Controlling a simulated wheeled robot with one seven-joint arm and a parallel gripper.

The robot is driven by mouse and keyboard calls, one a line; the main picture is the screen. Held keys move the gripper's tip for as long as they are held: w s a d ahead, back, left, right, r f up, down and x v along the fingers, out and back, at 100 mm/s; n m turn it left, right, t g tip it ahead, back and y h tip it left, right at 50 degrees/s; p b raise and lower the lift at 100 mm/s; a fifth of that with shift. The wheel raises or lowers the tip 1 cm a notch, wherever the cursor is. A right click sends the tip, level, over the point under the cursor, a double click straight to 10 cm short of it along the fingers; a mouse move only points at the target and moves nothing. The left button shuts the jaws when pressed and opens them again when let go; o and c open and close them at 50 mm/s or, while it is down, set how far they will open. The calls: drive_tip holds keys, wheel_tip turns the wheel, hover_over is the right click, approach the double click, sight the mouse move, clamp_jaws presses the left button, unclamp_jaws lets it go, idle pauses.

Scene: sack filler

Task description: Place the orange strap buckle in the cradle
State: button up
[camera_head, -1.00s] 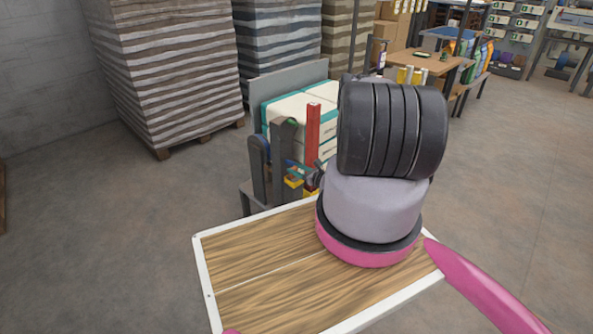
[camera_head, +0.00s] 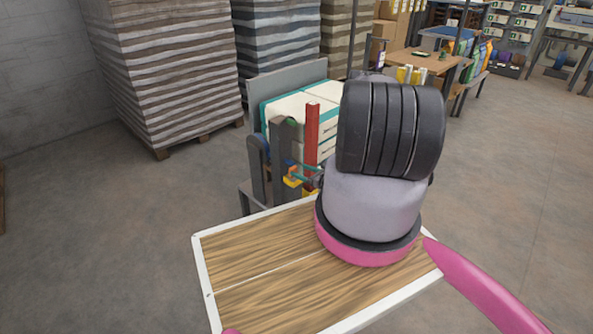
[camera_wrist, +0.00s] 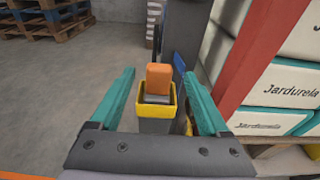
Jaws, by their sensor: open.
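In the wrist view the orange strap buckle (camera_wrist: 158,77) sits upright in the yellow-rimmed cradle (camera_wrist: 145,110), its lower part inside the rim. The cradle tops a grey block. My gripper (camera_wrist: 158,73) is open, with one teal finger on each side of the buckle and a visible gap on both sides. In the head view the buckle (camera_head: 290,182) is a small orange patch at the teal fingers of my gripper (camera_head: 303,172). My own arm hides part of that area.
A red upright post (camera_head: 312,135) and stacked white-and-teal sacks (camera_head: 290,105) stand right beside the cradle. Dark grey posts (camera_head: 285,150) stand close by. A wooden board with a white rim (camera_head: 255,240) lies in front. Open floor is at left.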

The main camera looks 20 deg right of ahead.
drive_tip(key=v, duration=0.8)
drive_tip(key=w+a+r+n+g+y, duration=0.25)
drive_tip(key=w+r+n+y, duration=0.2)
drive_tip(key=r, duration=0.75)
drive_tip(key=a+r+n+g+y, duration=0.1)
drive_tip(key=a+r+n+g, duration=0.5)
drive_tip(key=r, duration=0.7)
drive_tip(key=a+r+n+g+y, duration=0.15)
drive_tip(key=a+r+n, duration=0.45)
drive_tip(key=r, duration=0.8)
drive_tip(key=s+a+r+n+g+h, duration=0.25)
drive_tip(key=s+a+r, duration=0.25)
drive_tip(key=s+r, duration=0.25)
drive_tip(key=s+a+r+n+g+h, duration=0.1)
drive_tip(key=s+a+r+n+h, duration=0.25)
drive_tip(key=s+r, duration=0.45)
drive_tip(key=s+r+n+t+h, duration=0.4)
drive_tip(key=s+r, duration=0.6)
drive_tip(key=s, duration=0.4)
drive_tip(key=shift+s+n+t+h, duration=0.25)
drive_tip(key=shift+n+t+h, duration=0.05)
drive_tip(key=shift+n+t, duration=0.4)
